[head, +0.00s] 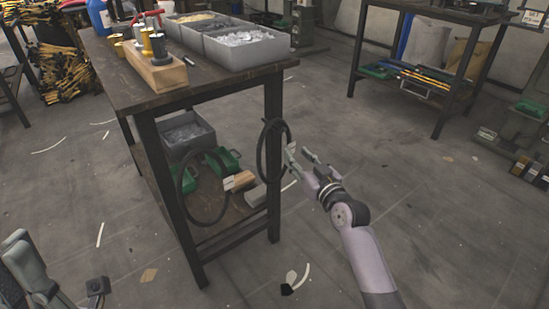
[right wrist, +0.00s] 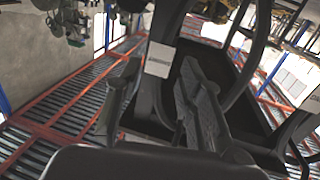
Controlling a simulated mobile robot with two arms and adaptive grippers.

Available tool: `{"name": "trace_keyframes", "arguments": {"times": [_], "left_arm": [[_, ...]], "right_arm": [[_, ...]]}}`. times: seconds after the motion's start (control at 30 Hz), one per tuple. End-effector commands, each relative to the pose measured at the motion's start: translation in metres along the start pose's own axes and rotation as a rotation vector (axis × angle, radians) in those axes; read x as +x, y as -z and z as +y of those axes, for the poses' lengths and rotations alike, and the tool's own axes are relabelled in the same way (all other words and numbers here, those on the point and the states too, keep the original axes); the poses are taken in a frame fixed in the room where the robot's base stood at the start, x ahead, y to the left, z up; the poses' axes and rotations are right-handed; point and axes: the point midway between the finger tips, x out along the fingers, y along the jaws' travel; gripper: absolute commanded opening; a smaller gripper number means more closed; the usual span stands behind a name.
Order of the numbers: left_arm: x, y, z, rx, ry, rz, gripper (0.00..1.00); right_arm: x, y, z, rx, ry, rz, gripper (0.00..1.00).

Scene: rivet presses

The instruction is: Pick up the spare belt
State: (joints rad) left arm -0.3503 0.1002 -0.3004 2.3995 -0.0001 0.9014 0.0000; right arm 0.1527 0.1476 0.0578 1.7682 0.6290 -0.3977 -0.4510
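A black belt loop (head: 263,150) hangs at the right front leg of the workbench. It has a small pale tag. A second, larger black loop (head: 179,190) hangs at the bench's near side; I cannot tell from the pictures which is the spare. My right gripper (head: 301,155) is just right of the tagged loop, its fingers apart. In the right wrist view, black belt and a white tag (right wrist: 160,60) show between or just beyond the open fingers (right wrist: 160,100); contact is unclear. My left gripper (head: 35,268) is partly in view at the bottom left; its opening is unclear.
The workbench (head: 150,92) carries grey bins (head: 245,50) and a wooden block (head: 155,70) with metal tools. Its lower shelf holds a grey bin, green items and small blocks. Another table (head: 440,20) stands at the back right. The floor around my right arm is mostly clear.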

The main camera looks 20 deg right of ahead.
Motion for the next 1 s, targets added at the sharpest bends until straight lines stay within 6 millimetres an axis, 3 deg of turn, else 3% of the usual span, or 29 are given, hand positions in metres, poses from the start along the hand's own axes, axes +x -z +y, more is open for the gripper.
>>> {"name": "trace_keyframes", "arguments": {"times": [0.23, 0.47, 0.73, 1.0], "left_arm": [[-0.013, -0.004, 0.0, 0.001, -0.003, 0.002, 0.0], [0.001, -0.005, 0.0, 0.008, -0.023, 0.058, 0.0], [0.003, -0.006, 0.0, 0.008, -0.024, 0.058, 0.0], [0.003, -0.005, 0.0, 0.008, -0.024, 0.058, 0.0]], "right_arm": [[0.025, -0.002, -0.004, 0.005, 0.001, 0.004, 0.35], [0.052, 0.0, -0.003, 0.002, -0.001, 0.001, 0.35], [0.054, 0.001, -0.004, 0.001, -0.001, -0.001, 0.35], [0.053, 0.001, -0.004, 0.001, -0.001, -0.001, 0.17]]}}
